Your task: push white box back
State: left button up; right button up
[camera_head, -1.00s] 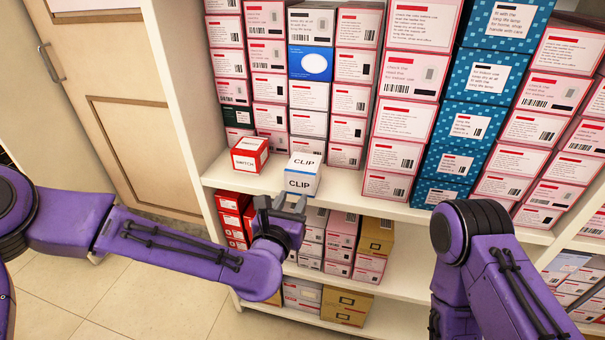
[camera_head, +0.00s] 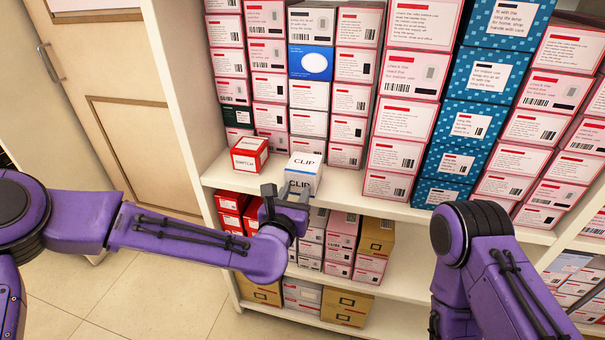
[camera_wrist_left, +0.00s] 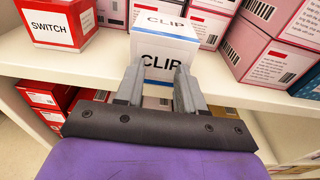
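The white box labelled CLIP (camera_head: 305,163), with a blue stripe, stands upright near the front edge of the middle shelf (camera_head: 345,193). In the left wrist view the CLIP box (camera_wrist_left: 165,47) sits straight ahead of the fingertips. My left gripper (camera_head: 286,190) is open and empty, its two fingers apart, at the lower front of the box. In the left wrist view the fingertips (camera_wrist_left: 158,72) overlap the box's front face; I cannot tell whether they touch it. My right gripper is out of view.
A red-and-white SWITCH box (camera_head: 249,155) stands left of the CLIP box with a small gap. Stacked pink-and-white boxes (camera_head: 402,120) and blue boxes (camera_head: 466,122) fill the shelf behind and right. A lower shelf (camera_head: 410,280) holds more boxes.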

pick_arm(q)
jog(key=shift+r+b+x, duration=0.15)
jog(key=shift+b+x, duration=0.05)
jog(key=shift+x, duration=1.05)
jog(key=shift+r+b+x, duration=0.1)
jog(key=shift+b+x, duration=0.05)
jog(key=shift+x, duration=1.1)
jog(key=shift+s+a+r+p, duration=0.15)
jog(key=shift+s+r+p, duration=0.3)
jog(key=shift+r, duration=0.35)
jog(key=shift+s+a+r+p, duration=0.1)
jog(key=shift+s+r+p, duration=0.3)
jog(key=shift+r, duration=0.35)
jog(key=shift+s, duration=0.15)
jog(key=b, duration=0.2)
send_near(299, 174)
jog(key=s, duration=0.1)
jog(key=s+a, duration=0.1)
jog(key=s, duration=0.1)
jog(key=s+f, duration=0.1)
jog(key=s, duration=0.1)
jog(key=shift+a, duration=0.25)
